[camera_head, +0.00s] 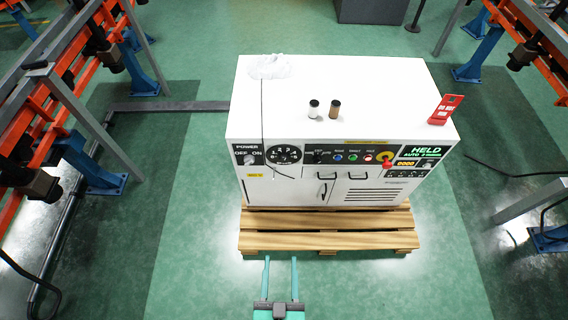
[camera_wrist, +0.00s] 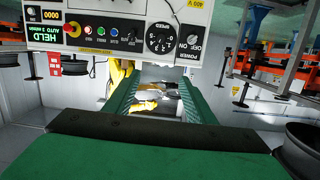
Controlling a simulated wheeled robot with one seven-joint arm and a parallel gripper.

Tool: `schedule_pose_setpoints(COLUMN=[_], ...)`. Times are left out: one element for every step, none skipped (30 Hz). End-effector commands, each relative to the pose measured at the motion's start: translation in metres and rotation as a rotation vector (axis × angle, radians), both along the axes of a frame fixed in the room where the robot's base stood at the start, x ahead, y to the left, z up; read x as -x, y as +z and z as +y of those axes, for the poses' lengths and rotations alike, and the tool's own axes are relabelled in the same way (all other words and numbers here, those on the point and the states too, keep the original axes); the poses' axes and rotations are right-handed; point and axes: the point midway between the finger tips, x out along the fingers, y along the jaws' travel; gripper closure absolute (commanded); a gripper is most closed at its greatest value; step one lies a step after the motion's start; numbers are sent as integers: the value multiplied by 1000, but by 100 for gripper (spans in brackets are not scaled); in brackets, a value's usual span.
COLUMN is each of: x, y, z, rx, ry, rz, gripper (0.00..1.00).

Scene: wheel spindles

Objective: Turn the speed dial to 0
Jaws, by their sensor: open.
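The speed dial (camera_head: 284,154) is a round black dial with white numbers on the left of the white cabinet's front panel. It also shows upside down in the wrist view (camera_wrist: 162,38). Its setting is too small to read with certainty. My gripper (camera_head: 281,258) is open and empty, low in front of the pallet, with its two teal fingers apart and pointing at the cabinet.
The POWER switch (camera_head: 249,159) is left of the dial; lit buttons (camera_head: 352,157) and a red emergency knob (camera_head: 387,164) are to its right. A thin dark cord hangs from a white cloth (camera_head: 269,66) down past the dial. The cabinet stands on a wooden pallet (camera_head: 330,242). Open floor lies in front.

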Motion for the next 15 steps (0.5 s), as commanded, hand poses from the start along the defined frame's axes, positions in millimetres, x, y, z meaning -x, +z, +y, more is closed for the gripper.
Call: schedule_pose_setpoints(x=[-19,-28,-42,-52,-62,-77,-88,-100,-116,-128,-140,-156,-168,-181,-197], y=[-13,-20,-30,-37,-43,-51,-57,-63,-69,-74,-78,-84,-87,-91,-94], z=[1,2,3,4,4,5,5,6,6,6,6,5,5,4,3], rx=[-3,-5,-6,-6,-6,-7,-7,-8,-8,-6,-5,-3,-2,-1,1], ry=[-3,-3,-3,-3,-4,-4,-3,-1,0,0,1,2,4,5,7], rz=[-16,-23,-33,-39,-46,-55,-61,-68,-77,-84,-91,-99,-105,-111,-119], gripper=[50,50,50,50,50,50,50,50,50,50,50,50,50,50,50])
